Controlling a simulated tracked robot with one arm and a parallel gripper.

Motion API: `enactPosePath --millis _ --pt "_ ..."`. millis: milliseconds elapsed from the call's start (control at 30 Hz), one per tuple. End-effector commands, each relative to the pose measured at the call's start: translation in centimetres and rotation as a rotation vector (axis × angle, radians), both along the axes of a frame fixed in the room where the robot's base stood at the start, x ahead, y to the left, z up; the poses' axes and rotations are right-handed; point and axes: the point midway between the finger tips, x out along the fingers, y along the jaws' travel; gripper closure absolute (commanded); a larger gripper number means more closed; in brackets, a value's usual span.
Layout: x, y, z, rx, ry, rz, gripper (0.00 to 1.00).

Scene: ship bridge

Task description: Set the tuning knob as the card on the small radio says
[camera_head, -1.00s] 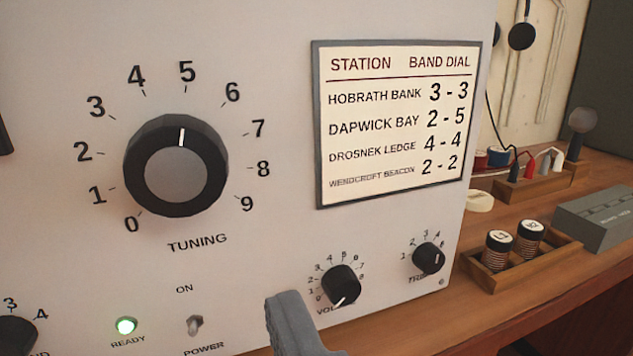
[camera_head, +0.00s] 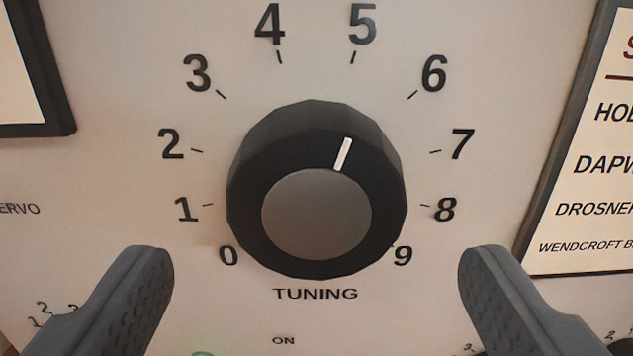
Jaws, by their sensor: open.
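The tuning knob (camera_head: 316,213) is a large black faceted knob with a grey face, in the middle of the view. Its white pointer line (camera_head: 343,154) points up and slightly right, at the 5 mark. The printed scale around it runs from 0 at lower left to 9 at lower right. My gripper (camera_head: 316,275) is open, with one grey finger at lower left and one at lower right. The fingers are apart from the knob, below and to either side of it. The small radio and its card cannot be made out in this view.
A framed station card (camera_head: 612,160) is cut off at the right edge; its band and dial numbers are out of view. Part of another framed panel (camera_head: 30,75) shows at upper left. The panel face around the knob is flat and clear.

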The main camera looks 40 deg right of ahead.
Motion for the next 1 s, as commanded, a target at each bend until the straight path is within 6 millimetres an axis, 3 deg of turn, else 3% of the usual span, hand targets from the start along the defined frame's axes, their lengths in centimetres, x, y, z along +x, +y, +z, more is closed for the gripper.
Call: enactPosePath --millis 300,667,800,833,1000 --pt "2.3 -1.7 0.2 0.0 -0.004 -0.002 0.2" --pt "2.5 -1.9 0.1 0.0 -0.003 -0.002 0.2" --pt "2.5 -1.9 0.1 0.0 -0.001 -0.002 0.59" --pt "2.5 -1.9 0.1 0.001 -0.002 -0.002 0.64" --pt "2.5 -1.9 0.1 -0.003 0.002 -0.002 0.64"
